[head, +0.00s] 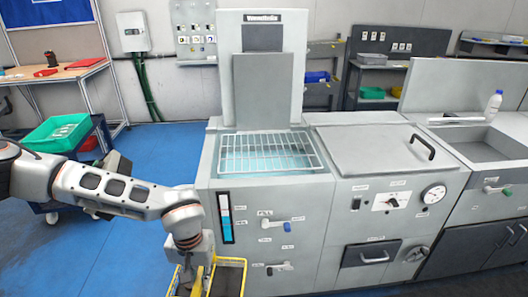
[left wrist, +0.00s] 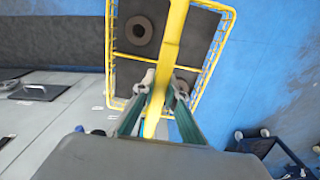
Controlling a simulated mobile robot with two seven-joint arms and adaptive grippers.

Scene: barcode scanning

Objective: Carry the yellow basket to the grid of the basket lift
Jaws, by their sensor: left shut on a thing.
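The yellow basket (head: 232,261) hangs at the bottom of the head view, in front of the washing machine's left part and below its top; its lower part is cut off. My left gripper (head: 197,268) is shut on the basket's handle. In the left wrist view the fingers (left wrist: 161,92) close around the yellow handle bar (left wrist: 176,30), with the basket (left wrist: 228,50) beneath. Dark ring-shaped parts (left wrist: 139,22) lie in the basket. The basket lift's wire grid (head: 270,152) is empty, over bluish water in the open tank. My right gripper is not in view.
The lift's grey column (head: 263,85) stands behind the grid. A closed lid with a black handle (head: 380,150) is right of it, then a sink (head: 475,145). A cart with a green bin (head: 57,132) stands at the left. The blue floor (head: 90,255) is clear.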

